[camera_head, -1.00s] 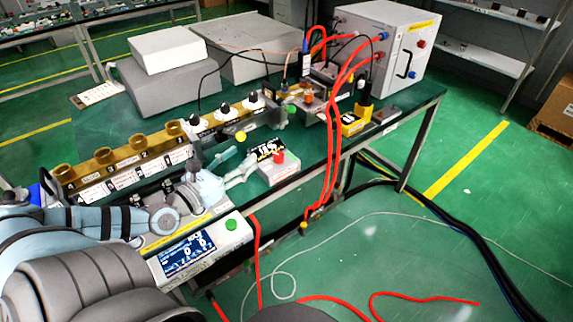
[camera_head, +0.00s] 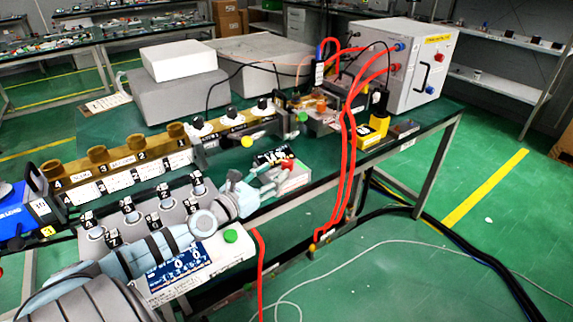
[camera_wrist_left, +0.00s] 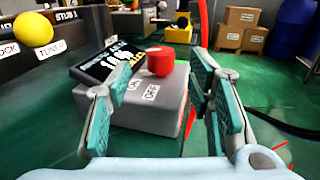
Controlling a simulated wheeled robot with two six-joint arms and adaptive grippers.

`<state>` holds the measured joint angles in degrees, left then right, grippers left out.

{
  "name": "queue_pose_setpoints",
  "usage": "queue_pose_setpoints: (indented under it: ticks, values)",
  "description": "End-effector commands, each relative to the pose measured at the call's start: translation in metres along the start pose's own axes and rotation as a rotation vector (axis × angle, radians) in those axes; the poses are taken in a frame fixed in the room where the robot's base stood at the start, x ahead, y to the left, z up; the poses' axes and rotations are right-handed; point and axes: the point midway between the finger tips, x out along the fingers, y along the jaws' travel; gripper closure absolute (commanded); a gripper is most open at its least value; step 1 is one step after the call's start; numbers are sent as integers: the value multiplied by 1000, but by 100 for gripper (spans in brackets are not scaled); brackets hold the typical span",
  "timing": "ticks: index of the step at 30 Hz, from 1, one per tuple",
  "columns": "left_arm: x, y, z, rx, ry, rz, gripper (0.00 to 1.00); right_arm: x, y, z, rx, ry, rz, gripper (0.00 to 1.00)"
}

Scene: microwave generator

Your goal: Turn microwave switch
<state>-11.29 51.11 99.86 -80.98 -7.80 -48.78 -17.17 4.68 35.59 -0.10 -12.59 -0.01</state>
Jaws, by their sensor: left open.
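A small grey box (camera_wrist_left: 140,105) with a red knob (camera_wrist_left: 160,62) on top lies ahead of my left gripper (camera_wrist_left: 158,82) in the left wrist view. The box has a dark display panel (camera_wrist_left: 105,60) and "OFF" lettering on its near face. In the head view the red knob (camera_head: 288,164) shows just past my left gripper (camera_head: 266,178), near the table's front edge. The gripper is open, with the box seen between its teal-padded fingers. Contact with the knob cannot be told. My right gripper is not in view.
A brass bar with knobs (camera_head: 120,156) runs behind the arm, with a yellow ball (camera_head: 247,140) at its right. A white display box with a green button (camera_head: 231,236) sits in front. Red cables (camera_head: 347,170) hang to the right from a white cabinet (camera_head: 395,65).

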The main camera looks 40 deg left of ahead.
Motion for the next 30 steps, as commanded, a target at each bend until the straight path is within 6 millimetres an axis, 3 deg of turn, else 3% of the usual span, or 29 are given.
queue_pose_setpoints:
  ticks: [9, 21, 30]
  values:
    - [56, 1, 0, -6, 1, 3, 53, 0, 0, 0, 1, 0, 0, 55]
    - [66, 0, 0, -1, 2, 0, 53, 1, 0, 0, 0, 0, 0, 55]
    - [66, 0, 0, 0, 2, 0, 100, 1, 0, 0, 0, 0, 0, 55]
